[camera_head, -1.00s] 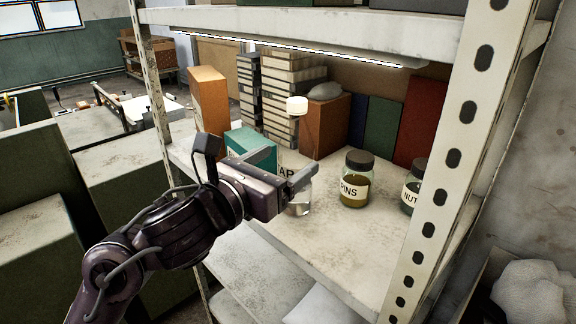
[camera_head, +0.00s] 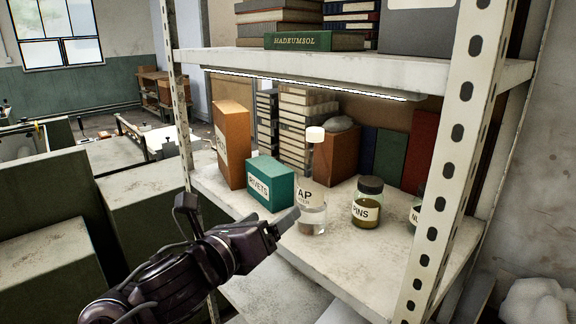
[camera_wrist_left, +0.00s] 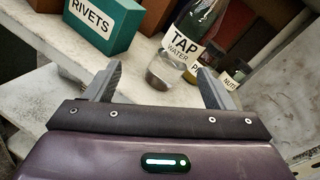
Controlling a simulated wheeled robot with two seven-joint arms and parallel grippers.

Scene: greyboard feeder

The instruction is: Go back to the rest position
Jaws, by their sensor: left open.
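My left gripper (camera_head: 284,222) is at the front edge of the shelf, in front of the bottle. In the left wrist view its two fingers (camera_wrist_left: 160,88) stand wide apart with nothing between them. The clear tap water bottle (camera_head: 311,192) with a white cap stands upright on the shelf, beyond the fingers and apart from them. It also shows in the left wrist view (camera_wrist_left: 185,45). My right gripper is not in view.
A teal rivets box (camera_head: 270,184) and an orange box (camera_head: 230,146) stand left of the bottle. A pins jar (camera_head: 367,206) and a partly hidden nuts jar (camera_head: 416,212) stand right. Perforated shelf posts (camera_head: 448,170) flank the opening. An upper shelf (camera_head: 350,66) holds books.

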